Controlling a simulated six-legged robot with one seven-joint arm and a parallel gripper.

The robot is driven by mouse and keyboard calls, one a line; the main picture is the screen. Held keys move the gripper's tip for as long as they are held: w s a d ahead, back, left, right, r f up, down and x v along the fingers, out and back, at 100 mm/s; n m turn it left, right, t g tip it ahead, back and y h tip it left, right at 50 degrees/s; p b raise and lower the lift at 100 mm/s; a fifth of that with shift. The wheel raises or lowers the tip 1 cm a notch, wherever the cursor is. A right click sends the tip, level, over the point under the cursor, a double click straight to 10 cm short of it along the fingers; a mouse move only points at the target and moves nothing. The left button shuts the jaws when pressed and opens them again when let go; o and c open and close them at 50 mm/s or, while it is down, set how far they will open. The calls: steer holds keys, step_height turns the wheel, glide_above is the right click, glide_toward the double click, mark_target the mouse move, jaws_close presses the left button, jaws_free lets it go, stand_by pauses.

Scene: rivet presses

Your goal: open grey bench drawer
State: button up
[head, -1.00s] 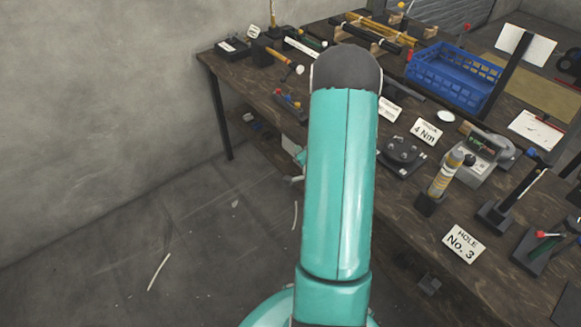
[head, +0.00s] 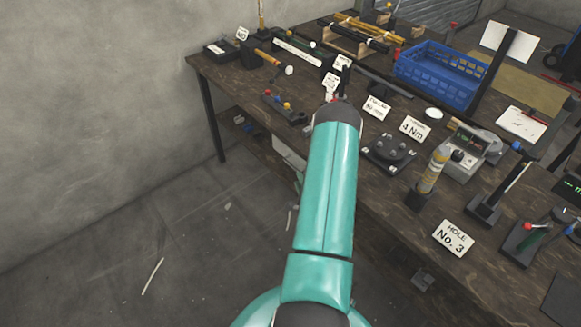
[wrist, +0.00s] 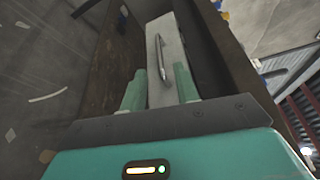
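The grey bench drawer (wrist: 166,35) shows in the wrist view, set in the dark wooden bench under its top. Its front is pale grey with a metal bar handle (wrist: 160,56). In the head view, a corner of the drawer front (head: 288,153) shows left of my arm. My gripper (wrist: 160,70) is open in the wrist view, with one green finger on each side of the handle's lower end. I cannot tell whether the fingers touch the drawer. The drawer looks closed. My arm hides most of the gripper in the head view.
The wooden bench top (head: 384,205) carries a blue crate (head: 440,75), a black fixture (head: 388,154), a HOLE No. 3 sign (head: 453,238) and several tools. The floor (head: 100,240) left of the bench is mostly clear, with a few scraps.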

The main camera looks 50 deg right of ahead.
mark_target(292, 166)
steer(key=x, duration=0.9)
jaws_close()
